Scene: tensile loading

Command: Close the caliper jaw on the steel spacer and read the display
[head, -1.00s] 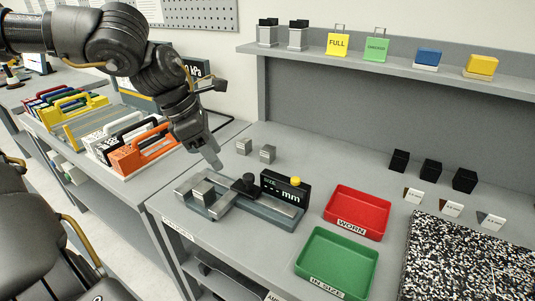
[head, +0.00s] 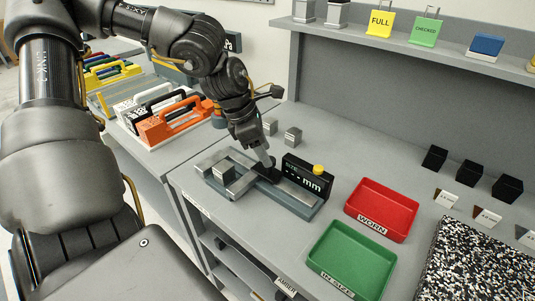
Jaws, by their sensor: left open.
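The caliper (head: 296,205) lies on the bench, a grey rail with a fixed end at the left. The steel spacer (head: 223,173), a small metal block, sits on it near the left end. The sliding jaw with its black knob (head: 269,174) stands to the right of the spacer, with a gap between them. The black display (head: 308,176) behind the rail shows "SIZE" and dashes before "mm". My left gripper (head: 268,163) is open, pointing down at the black knob. I cannot tell whether its fingers touch or straddle the knob. My right gripper is out of view.
A red WORN tray (head: 384,237) and a green IN SIZE tray (head: 374,278) stand to the right of the caliper. Two more metal blocks (head: 293,136) stand behind it. Black blocks (head: 471,173) and a speckled mat (head: 480,265) lie further right. A shelf (head: 430,57) runs along the back.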

